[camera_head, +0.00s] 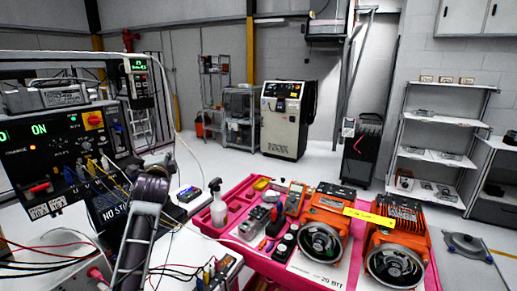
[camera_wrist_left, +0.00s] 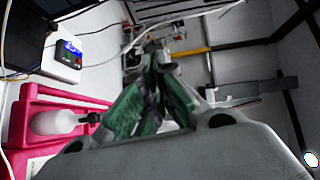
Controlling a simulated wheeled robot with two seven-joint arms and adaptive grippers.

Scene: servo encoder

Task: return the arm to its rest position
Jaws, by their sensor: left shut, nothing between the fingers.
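My left gripper (camera_wrist_left: 155,55) shows in the left wrist view with its green-grey fingers together and nothing between them. It points away from the camera, with open space and the room's wall beyond. In the head view a dark, rounded part with a grey link, which looks like my left arm, rises at the lower left in front of the electronics bench. The gripper's fingers are hard to make out there. My right arm and gripper are not in view.
A pink tray table (camera_head: 222,228) holds a white spray bottle (camera_head: 218,205), tools and orange motor units (camera_head: 325,232). The spray bottle also shows in the wrist view (camera_wrist_left: 55,122). A black control panel (camera_head: 55,160) with cables stands left.

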